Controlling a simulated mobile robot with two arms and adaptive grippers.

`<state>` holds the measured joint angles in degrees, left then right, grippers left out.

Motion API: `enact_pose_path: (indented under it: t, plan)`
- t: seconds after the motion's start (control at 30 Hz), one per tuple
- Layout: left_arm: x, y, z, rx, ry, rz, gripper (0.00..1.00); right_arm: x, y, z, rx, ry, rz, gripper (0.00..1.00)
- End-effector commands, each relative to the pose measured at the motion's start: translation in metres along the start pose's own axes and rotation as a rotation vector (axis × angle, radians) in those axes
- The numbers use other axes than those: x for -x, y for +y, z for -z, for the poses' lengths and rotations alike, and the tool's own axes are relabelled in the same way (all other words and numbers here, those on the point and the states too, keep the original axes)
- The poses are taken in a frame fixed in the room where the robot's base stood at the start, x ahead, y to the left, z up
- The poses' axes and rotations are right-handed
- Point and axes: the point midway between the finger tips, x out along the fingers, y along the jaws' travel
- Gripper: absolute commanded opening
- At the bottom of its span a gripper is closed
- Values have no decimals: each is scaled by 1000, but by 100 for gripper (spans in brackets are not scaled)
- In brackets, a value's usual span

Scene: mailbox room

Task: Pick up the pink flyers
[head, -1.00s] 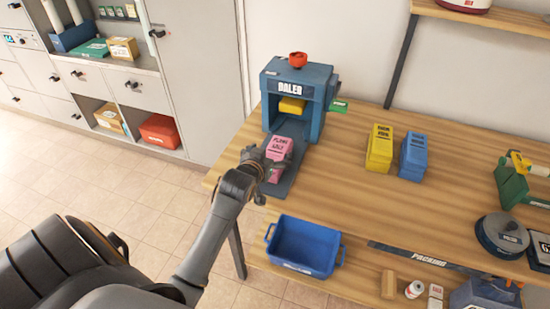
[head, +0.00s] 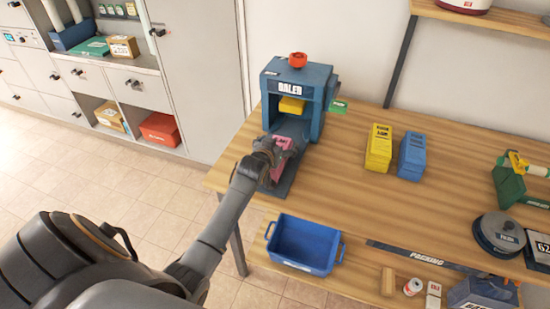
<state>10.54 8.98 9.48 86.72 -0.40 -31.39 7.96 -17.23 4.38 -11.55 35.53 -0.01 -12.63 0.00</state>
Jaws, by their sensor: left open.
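The pink flyers (head: 284,142) lie as a small stack on the front plate of the blue baler (head: 320,103), at the left end of the wooden table. My left gripper (head: 272,153) is at the stack, over its left and front part. It hides much of the stack and its printed label. The jaws are open; I cannot tell whether the fingers touch the flyers. My right gripper is not in view.
A yellow stack (head: 379,148) and a blue stack (head: 412,156) stand right of the baler on the table (head: 340,185). A blue bin (head: 303,247) sits on the lower shelf. A green tape dispenser (head: 509,184) and a round spool (head: 499,235) are at the right.

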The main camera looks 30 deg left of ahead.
Motion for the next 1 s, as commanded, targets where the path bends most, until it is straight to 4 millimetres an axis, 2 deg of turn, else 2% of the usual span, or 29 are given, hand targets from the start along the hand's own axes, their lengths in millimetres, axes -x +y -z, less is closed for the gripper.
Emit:
enact_pose_path:
  t: [0.1,0.13,0.4,0.5,0.83,1.0]
  plan:
    - [0,0,0,0,0,0,92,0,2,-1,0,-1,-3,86]
    - [0,0,0,0,0,0,88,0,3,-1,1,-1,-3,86]
    - [0,0,0,0,0,0,33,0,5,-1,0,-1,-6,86]
    - [0,0,2,0,4,0,16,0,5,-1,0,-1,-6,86]
    - [2,0,5,0,5,0,16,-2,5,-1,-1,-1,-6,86]
    - [8,0,22,0,10,0,16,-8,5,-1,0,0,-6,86]
